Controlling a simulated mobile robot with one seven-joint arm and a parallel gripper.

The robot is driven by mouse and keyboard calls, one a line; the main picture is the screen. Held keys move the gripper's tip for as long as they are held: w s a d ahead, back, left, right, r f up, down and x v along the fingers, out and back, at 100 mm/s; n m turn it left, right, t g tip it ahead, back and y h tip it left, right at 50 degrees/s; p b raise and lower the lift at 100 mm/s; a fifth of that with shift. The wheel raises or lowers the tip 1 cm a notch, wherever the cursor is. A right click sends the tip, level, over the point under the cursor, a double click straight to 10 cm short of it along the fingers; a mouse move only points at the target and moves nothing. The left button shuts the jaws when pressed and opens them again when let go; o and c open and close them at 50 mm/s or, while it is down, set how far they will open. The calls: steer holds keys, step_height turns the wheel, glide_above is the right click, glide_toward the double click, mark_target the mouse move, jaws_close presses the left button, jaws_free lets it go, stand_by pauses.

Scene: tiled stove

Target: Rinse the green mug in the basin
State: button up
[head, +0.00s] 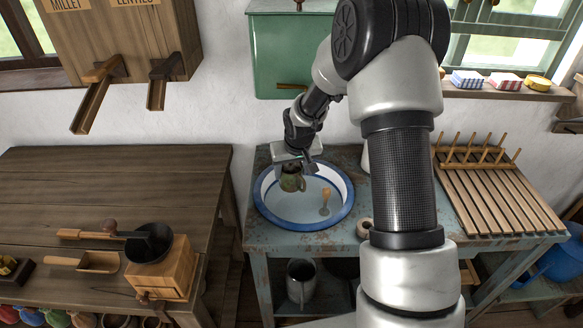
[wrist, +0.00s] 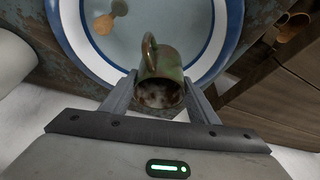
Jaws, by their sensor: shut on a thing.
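The green mug (head: 292,181) is in my gripper (head: 291,172), held over the back part of the basin. In the wrist view the mug (wrist: 170,66) sits between the two fingers of my gripper (wrist: 160,92), which are shut on it. Its mouth faces the wrist camera and shows a brownish, blotchy inside. Its handle stands up at the upper left. The white basin with a blue rim (head: 333,221) holds water, and it also fills the upper wrist view (wrist: 222,45). I cannot tell whether the mug touches the water.
A wooden-handled brush (head: 325,197) is in the basin. A green tank (head: 283,60) hangs on the wall behind. A wooden drying rack (head: 490,200) stands right, past my arm. A coffee grinder (head: 158,265) is on the left table. A metal jug (head: 301,280) stands on the lower shelf.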

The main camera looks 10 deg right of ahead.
steer(key=shift+f+b, duration=3.35)
steer(key=shift+f, duration=2.3)
step_height(320, 180, up, 15)
steer(key=p, duration=0.9)
steer(key=shift+p, duration=0.35)
stand_by(0.4)
